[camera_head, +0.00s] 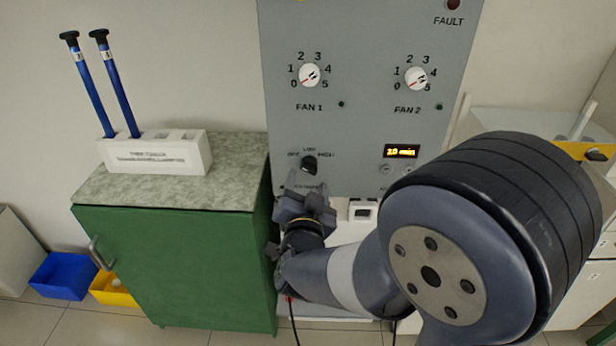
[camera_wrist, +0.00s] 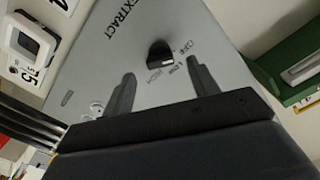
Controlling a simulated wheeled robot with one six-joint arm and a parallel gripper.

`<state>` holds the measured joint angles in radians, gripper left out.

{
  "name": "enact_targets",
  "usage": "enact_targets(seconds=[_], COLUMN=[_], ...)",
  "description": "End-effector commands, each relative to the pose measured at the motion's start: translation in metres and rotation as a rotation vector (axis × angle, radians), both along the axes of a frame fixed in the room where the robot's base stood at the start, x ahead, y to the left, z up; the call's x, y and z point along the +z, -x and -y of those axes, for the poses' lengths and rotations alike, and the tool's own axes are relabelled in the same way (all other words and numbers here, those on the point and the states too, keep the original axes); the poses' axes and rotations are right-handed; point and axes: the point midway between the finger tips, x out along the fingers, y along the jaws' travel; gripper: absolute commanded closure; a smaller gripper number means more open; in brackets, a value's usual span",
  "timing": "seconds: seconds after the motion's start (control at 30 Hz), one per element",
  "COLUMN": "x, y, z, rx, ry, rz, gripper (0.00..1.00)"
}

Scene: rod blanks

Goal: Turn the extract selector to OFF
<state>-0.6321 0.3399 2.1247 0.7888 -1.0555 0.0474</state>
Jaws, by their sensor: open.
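The extract selector (camera_head: 309,165) is a black knob low on the grey panel, with OFF to its left, LOW above and HIGH to its right. In the wrist view, the selector (camera_wrist: 159,53) shows a white mark that appears to face LOW, though the picture is small. My gripper (camera_head: 305,190) is just below the selector in the head view. In the wrist view, the two fingers of my gripper (camera_wrist: 161,82) are spread apart with nothing between them. The knob lies beyond the fingertips and appears untouched.
The panel (camera_head: 362,125) also carries the FAN 1 knob (camera_head: 309,76), the FAN 2 knob (camera_head: 416,78) and a lit display (camera_head: 401,152). A green cabinet (camera_head: 180,265) stands close on the left, bearing a white holder (camera_head: 158,157) with two blue rods.

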Motion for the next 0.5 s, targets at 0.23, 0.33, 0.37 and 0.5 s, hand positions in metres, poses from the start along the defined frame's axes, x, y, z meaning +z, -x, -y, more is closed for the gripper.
enact_targets(seconds=[0.23, 0.33, 0.37, 0.5], x=[0.0, 0.0, 0.0, 0.0], y=[0.046, 0.055, 0.057, 0.063], z=[-0.003, -0.003, -0.002, -0.002], rx=[0.004, 0.003, 0.002, 0.001], ry=[-0.001, -0.001, -0.001, 0.001], rz=[0.0, 0.001, 0.001, 0.0], gripper=[0.44, 0.44, 0.44, 0.44])
